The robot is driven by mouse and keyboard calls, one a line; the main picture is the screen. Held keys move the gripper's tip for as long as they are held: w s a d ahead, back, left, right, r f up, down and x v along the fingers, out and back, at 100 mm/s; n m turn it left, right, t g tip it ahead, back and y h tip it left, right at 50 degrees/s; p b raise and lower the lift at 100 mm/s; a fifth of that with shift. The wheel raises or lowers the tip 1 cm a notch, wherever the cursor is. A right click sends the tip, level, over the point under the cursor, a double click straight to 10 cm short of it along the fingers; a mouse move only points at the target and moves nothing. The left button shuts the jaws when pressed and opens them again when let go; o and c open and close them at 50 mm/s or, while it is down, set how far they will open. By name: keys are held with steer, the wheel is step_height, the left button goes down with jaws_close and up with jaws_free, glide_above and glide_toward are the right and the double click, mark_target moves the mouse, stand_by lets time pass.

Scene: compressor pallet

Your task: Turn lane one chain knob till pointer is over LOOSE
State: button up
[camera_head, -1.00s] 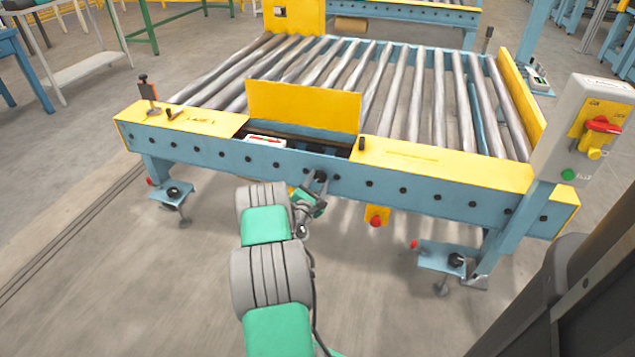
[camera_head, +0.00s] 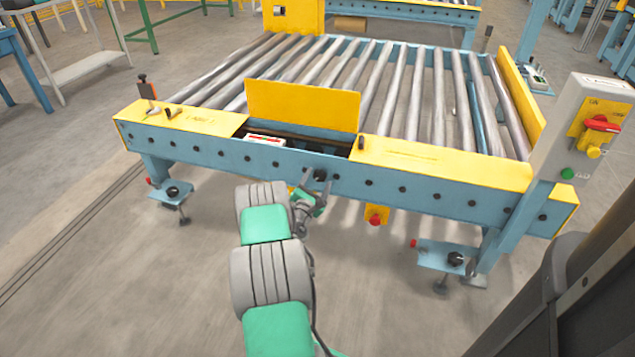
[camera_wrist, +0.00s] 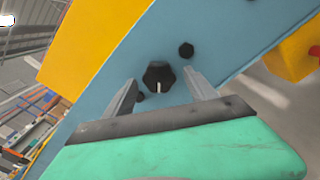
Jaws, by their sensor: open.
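The chain knob is a black, lobed knob (camera_wrist: 159,76) with a white pointer line on the blue side rail; in the wrist view its line points toward the bottom of the picture. In the head view the knob (camera_head: 320,174) sits on the front rail below the raised yellow cover. My gripper (camera_wrist: 160,82) is open, with one finger on either side of the knob and a gap to each. In the head view my gripper (camera_head: 318,180) is at the rail. I cannot make out a LOOSE label.
A smaller black bolt (camera_wrist: 186,50) is beside the knob. A yellow box with a red button (camera_head: 376,215) hangs below the rail to the right. A control box (camera_head: 585,130) with a red switch stands at the far right. The raised yellow cover (camera_head: 303,106) is above the knob.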

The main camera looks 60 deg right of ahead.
steer(key=shift+a, duration=0.15)
steer(key=s+a+p, duration=0.1)
steer(key=a, duration=0.6)
steer(key=shift+a+p, duration=0.25)
steer(key=shift+p, duration=0.05)
steer(key=shift+s, duration=0.1)
